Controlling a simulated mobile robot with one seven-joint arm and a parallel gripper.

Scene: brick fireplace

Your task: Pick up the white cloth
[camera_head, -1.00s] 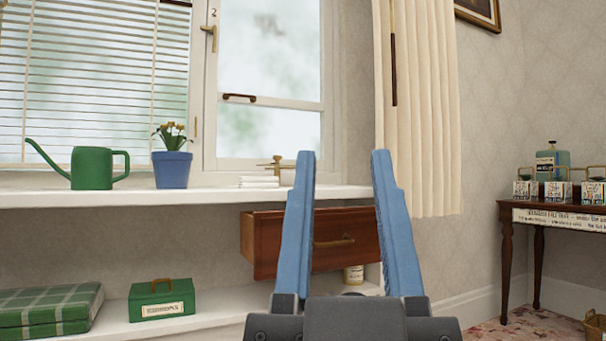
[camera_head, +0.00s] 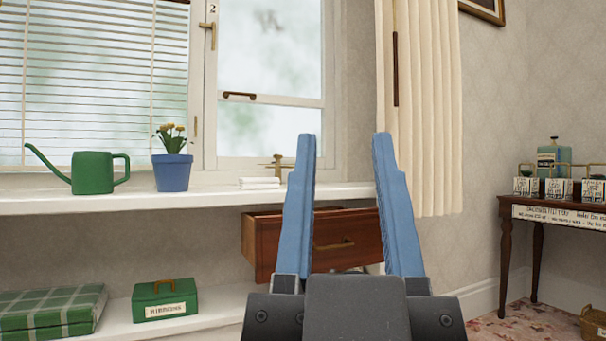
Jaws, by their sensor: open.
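The white cloth (camera_head: 260,183) appears to be the small folded white stack on the window sill, right of the blue flower pot. A brass fitting (camera_head: 277,168) stands beside or behind its right end. My gripper (camera_head: 343,142) is open and empty, with two blue fingers pointing up. In the picture its left finger stands to the right of the cloth. The fingers overlap the drawer and the sill's right end in the view. The cloth is not between the fingers.
On the sill (camera_head: 100,203) stand a green watering can (camera_head: 92,172) and a blue flower pot (camera_head: 172,172). A wooden drawer (camera_head: 262,246) juts out below. A green box (camera_head: 165,300) and plaid case (camera_head: 50,313) sit lower. A side table (camera_head: 507,235) stands right.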

